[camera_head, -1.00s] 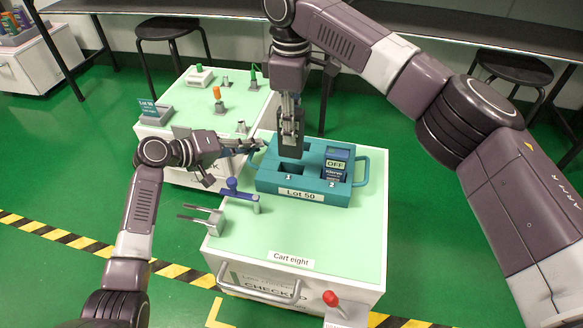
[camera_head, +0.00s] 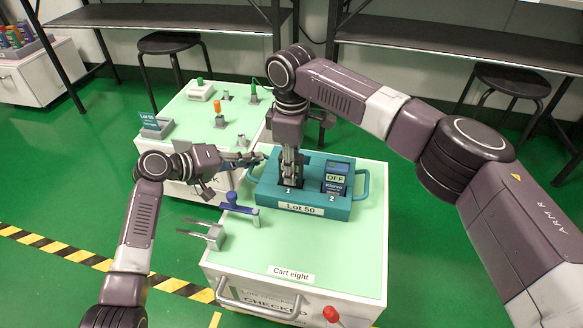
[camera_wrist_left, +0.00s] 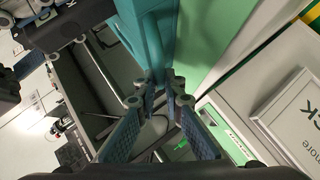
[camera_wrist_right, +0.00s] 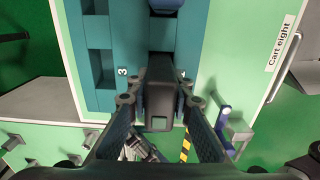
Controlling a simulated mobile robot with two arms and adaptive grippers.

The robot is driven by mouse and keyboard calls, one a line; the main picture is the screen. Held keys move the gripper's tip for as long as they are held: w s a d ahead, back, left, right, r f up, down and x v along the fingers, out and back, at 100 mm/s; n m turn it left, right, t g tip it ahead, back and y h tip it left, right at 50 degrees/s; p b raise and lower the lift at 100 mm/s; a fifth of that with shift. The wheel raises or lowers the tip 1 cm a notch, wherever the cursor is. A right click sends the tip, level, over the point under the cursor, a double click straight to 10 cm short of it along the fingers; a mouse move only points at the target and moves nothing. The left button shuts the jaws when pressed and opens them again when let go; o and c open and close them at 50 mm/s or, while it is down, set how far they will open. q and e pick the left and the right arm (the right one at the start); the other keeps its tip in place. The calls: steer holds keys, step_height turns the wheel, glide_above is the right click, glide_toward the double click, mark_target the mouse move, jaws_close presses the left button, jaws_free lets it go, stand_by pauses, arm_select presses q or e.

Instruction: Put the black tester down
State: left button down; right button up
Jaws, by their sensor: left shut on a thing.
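The black tester (camera_wrist_right: 160,95) stands between the fingers of my right gripper (camera_wrist_right: 161,100), its lower end down at slot 1 of the teal Lot 50 tray (camera_head: 302,209). Whether the fingers press on it is hard to tell. In the head view my right gripper (camera_head: 291,166) comes straight down over slot 1 and hides most of the tester. My left gripper (camera_head: 258,158) is shut at the tray's left side, apparently on its handle; the teal tray (camera_wrist_left: 145,35) also shows in the left wrist view. A tester reading OFF (camera_head: 336,178) sits in slot 2.
The tray stands on Cart eight (camera_head: 340,250). A blue lever (camera_head: 238,207) and a metal fork-like holder (camera_head: 207,232) lie left of it. A second cart (camera_head: 185,110) with small fixtures stands behind. The cart's front top is clear.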

steer(key=o, duration=0.4)
